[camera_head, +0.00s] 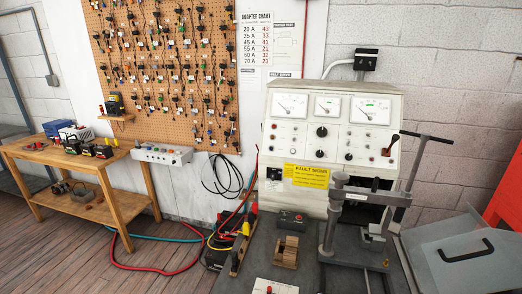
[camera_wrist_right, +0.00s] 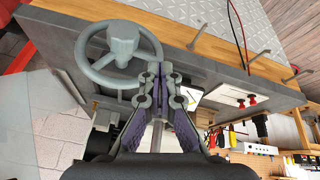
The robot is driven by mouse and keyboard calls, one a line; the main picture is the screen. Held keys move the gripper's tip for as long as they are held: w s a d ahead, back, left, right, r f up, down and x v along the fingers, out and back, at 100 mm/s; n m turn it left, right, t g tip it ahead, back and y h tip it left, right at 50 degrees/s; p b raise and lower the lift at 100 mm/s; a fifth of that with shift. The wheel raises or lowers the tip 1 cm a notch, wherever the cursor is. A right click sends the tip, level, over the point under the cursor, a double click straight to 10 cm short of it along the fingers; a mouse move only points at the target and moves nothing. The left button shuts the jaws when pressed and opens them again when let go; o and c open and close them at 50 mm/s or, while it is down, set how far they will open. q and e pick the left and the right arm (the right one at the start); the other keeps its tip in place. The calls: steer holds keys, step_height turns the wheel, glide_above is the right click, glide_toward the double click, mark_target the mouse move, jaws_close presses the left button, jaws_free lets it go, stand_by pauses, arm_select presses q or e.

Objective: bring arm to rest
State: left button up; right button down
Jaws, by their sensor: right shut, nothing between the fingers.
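My right gripper (camera_wrist_right: 161,68) shows in the right wrist view, with its grey and purple fingers together and nothing between them. It appears in front of the grey bench, beside a grey handwheel (camera_wrist_right: 118,75) in the picture. Whether it touches the wheel cannot be told, but no grip on it shows. Neither gripper shows in the head view, and my left arm is out of sight.
A grey test bench (camera_head: 400,110) with gauges stands at the back wall. A wooden table (camera_head: 42,155) stands at left. Floor (camera_head: 60,250) between is mostly clear apart from hoses.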

steer(key=s+f+g, duration=0.1)
steer(key=s+f, duration=0.2)
steer(key=s, duration=0.3)
step_height(320, 180, down, 32)
steer(key=s+d+g+b, duration=0.2)
steer(key=b, duration=0.4)
steer(key=s+d+f+b, duration=0.1)
steer(key=s+f+b, duration=0.3)
steer(key=s+f, duration=1.4)
steer(key=shift+f+g, duration=0.3)
steer(key=shift+f, duration=0.55)
steer(key=shift+s+d, duration=0.1)
